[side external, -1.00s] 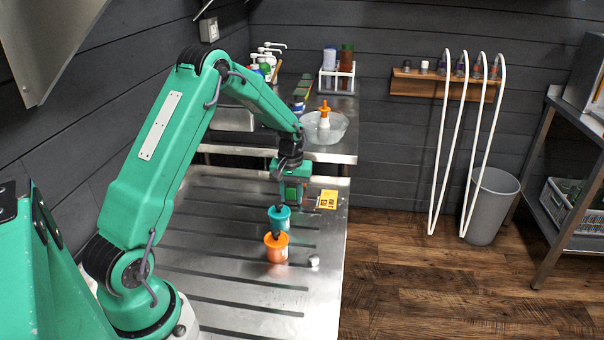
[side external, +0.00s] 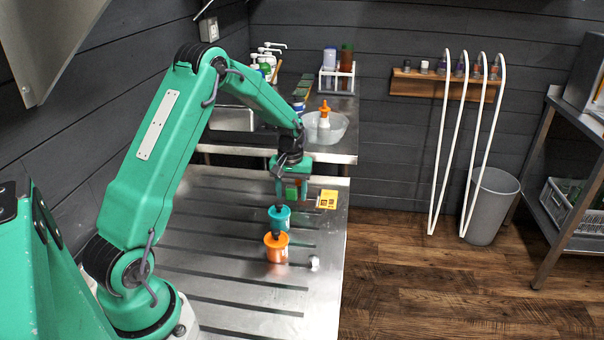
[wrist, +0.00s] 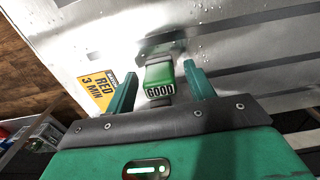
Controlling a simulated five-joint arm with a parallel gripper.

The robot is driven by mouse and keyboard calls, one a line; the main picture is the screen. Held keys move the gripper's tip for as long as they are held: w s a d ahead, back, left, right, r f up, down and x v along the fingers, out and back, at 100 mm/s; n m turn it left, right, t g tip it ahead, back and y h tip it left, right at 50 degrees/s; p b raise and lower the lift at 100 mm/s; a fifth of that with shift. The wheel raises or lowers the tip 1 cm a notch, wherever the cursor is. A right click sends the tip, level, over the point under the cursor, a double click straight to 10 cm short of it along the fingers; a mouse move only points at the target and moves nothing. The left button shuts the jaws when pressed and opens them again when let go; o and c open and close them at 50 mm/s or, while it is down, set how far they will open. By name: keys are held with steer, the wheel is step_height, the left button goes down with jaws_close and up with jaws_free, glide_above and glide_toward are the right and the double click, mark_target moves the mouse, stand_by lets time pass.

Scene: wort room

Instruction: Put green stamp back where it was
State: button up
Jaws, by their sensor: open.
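The green stamp (wrist: 159,76) has a pale label with dark lettering on the end facing the camera in the wrist view. It sits between the two parted fingers of my gripper (wrist: 163,84), with a visible gap on each side. In the side view the green stamp (side external: 292,191) shows low between the fingers of my gripper (side external: 291,190), above the far part of the metal worktop (side external: 225,225). My gripper is open around it. I cannot tell exactly how the stamp's underside meets the surface.
An orange-yellow card (side external: 327,199) reading "RED 3 MIN" lies right of my gripper. A clear bowl (side external: 337,131) stands on the counter behind.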

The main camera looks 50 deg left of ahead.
mark_target(292, 188)
step_height(292, 188, up, 10)
steer(key=shift+r, duration=0.45)
stand_by(0.6)
steer(key=s+d+r+m+t, duration=0.3)
steer(key=s+d+r+m, duration=0.1)
steer(key=s+d+r, duration=0.7)
steer(key=s+d+r+m+t, duration=0.1)
steer(key=s+d+m+t, duration=0.1)
steer(key=s+d+m, duration=0.3)
steer(key=s+d, duration=0.3)
steer(key=s, duration=0.4)
steer(key=shift+s+d+t, duration=0.3)
steer(key=shift+s+d, duration=0.1)
steer(key=shift+r, duration=0.1)
stand_by(0.5)
